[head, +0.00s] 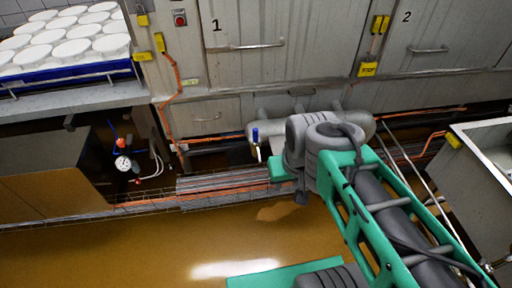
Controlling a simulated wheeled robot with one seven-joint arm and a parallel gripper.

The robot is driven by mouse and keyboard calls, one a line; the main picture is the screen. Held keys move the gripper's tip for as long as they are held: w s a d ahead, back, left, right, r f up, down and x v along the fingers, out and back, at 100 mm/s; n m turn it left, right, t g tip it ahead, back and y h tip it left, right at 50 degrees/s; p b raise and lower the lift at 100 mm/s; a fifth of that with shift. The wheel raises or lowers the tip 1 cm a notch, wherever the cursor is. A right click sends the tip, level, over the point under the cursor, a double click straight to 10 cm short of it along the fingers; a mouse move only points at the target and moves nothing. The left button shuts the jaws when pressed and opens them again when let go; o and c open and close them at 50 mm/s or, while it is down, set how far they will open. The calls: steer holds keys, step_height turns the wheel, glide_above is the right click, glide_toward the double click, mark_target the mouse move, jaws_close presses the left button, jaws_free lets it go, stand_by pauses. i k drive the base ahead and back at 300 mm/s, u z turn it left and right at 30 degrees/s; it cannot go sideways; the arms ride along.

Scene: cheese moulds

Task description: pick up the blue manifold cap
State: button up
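A small blue upright piece (255,135) stands at the left end of a grey horizontal pipe manifold (261,128), just left of my arm. It looks like the blue manifold cap, but it is too small to be sure. A pale stem shows below it. My green and grey arm reaches in from the lower right, and its grey joint covers part of the manifold. My gripper's fingers cannot be made out; they are hidden behind the arm or out of frame.
White round moulds (73,47) fill a blue tray (70,73) on the left counter. A gauge (123,163) and thin hoses sit below. Orange cables run along the cabinet wall. A metal basin (480,150) stands at right. The brown floor (130,250) is open at lower left.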

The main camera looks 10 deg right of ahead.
mark_target(255, 139)
steer(key=z, duration=0.05)
steer(key=k, duration=0.5)
steer(key=z, duration=0.95)
steer(key=i, duration=1.35)
steer(key=u, duration=3.2)
